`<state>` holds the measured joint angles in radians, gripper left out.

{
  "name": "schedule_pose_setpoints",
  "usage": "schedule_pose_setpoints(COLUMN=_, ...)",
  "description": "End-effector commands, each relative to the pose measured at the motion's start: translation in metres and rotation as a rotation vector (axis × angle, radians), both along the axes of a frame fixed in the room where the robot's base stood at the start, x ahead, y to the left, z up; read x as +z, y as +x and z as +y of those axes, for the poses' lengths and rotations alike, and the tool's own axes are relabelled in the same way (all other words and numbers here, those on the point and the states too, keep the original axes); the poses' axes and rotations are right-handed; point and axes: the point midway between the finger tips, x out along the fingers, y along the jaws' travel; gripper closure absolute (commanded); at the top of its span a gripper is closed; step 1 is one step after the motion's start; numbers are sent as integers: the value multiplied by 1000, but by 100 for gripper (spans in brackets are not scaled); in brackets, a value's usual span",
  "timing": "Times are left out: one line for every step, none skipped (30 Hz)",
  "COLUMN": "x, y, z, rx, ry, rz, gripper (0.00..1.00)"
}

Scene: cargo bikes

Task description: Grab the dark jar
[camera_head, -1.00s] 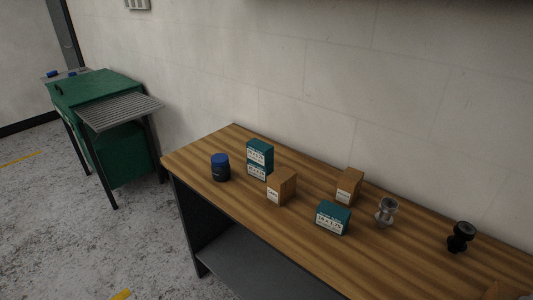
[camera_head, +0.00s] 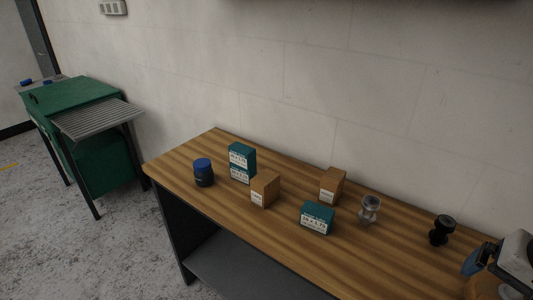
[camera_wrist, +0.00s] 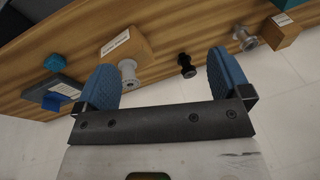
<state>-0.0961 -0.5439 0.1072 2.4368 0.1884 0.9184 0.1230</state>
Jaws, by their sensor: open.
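The dark jar (camera_head: 204,174), near-black with a blue lid, stands upright near the left end of the wooden table (camera_head: 225,214). My gripper (camera_wrist: 166,80) shows in the wrist view with its two blue fingers wide apart and nothing held between them. In the head view, only a blue finger and pale arm parts show at the right edge, far from the jar. I cannot make out the jar for certain in the wrist view.
Right of the jar stand stacked teal boxes (camera_head: 241,163), a brown box (camera_head: 265,189), another brown box (camera_head: 332,186), a teal box (camera_head: 317,218), a grey metal part (camera_head: 369,210) and a black part (camera_head: 441,230). A wall runs behind. A green cabinet (camera_head: 85,130) stands left.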

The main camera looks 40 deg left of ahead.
Motion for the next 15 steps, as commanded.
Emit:
schedule_pose_setpoints(x=2, y=12, z=15, rx=-10, ry=37, rz=13, gripper=4)
schedule_pose_setpoints(x=3, y=18, z=25, rx=-21, ry=62, rz=19, gripper=4)
schedule_pose_setpoints(x=5, y=27, z=38, rx=-37, ry=96, rz=29, gripper=4)
schedule_pose_setpoints(x=7, y=33, z=47, rx=-49, ry=121, rz=37, gripper=4)
schedule_pose_setpoints(x=8, y=39, z=57, rx=-61, ry=145, rz=47, gripper=4)
schedule_pose_setpoints(x=10, y=47, z=70, rx=-76, ry=178, rz=60, gripper=4)
schedule_pose_setpoints(x=11, y=53, z=81, rx=-89, ry=201, rz=71, gripper=4)
schedule_pose_setpoints(x=12, y=59, z=91, rx=-100, ry=225, rz=81, gripper=4)
schedule_pose_setpoints(x=13, y=66, z=105, rx=-117, ry=256, rz=97, gripper=4)
schedule_pose_setpoints(x=15, y=72, z=116, rx=-129, ry=280, rz=108, gripper=4)
schedule_pose_setpoints(x=15, y=77, z=127, rx=-143, ry=303, rz=122, gripper=4)
schedule_pose_setpoints(x=17, y=84, z=141, rx=-159, ry=332, rz=138, gripper=4)
schedule_pose_setpoints(x=17, y=89, z=152, rx=-173, ry=354, rz=153, gripper=4)
schedule_pose_setpoints(x=18, y=94, z=164, rx=-186, ry=375, rz=168, gripper=4)
schedule_pose_setpoints(x=19, y=100, z=179, rx=-204, ry=404, rz=188, gripper=4)
